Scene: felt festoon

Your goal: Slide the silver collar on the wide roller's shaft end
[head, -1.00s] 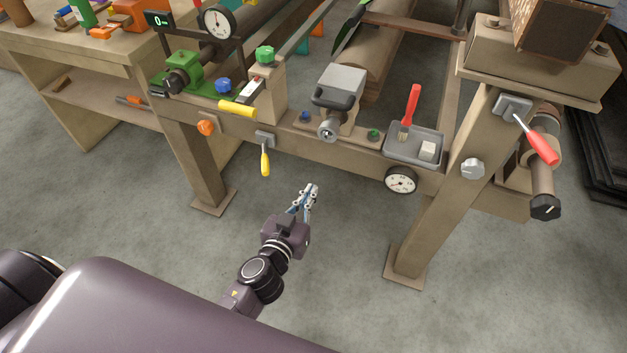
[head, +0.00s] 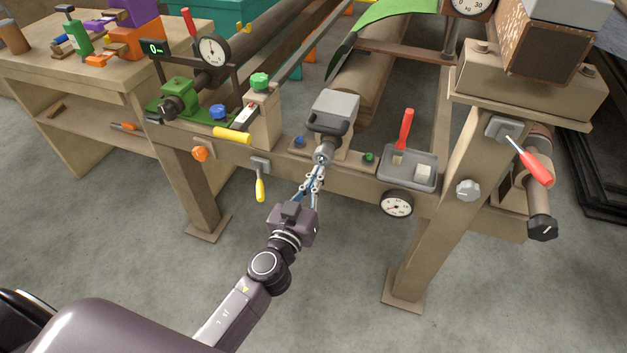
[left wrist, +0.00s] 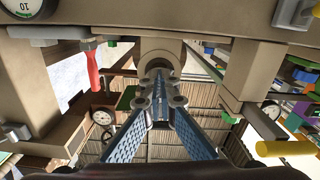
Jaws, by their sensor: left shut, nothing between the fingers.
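The wide roller (head: 362,88) runs back behind a grey-topped bearing block (head: 335,109). Its shaft end (head: 325,147) points toward me from the block, with a silver-grey ring at its tip that looks like the collar (head: 321,157). My left gripper (head: 319,171) is shut and empty, its fingertips just in front of and below the ring. In the left wrist view the closed fingertips (left wrist: 159,88) lie over the lower part of the round shaft end (left wrist: 158,49). I cannot tell whether they touch it. My right gripper is out of view.
A grey tray (head: 429,184) with a red-handled brush (head: 405,130) and a pale block sits right of the shaft. A dial gauge (head: 396,204) hangs below it. A yellow-handled lever (head: 260,184) hangs at the left. The floor in front is clear.

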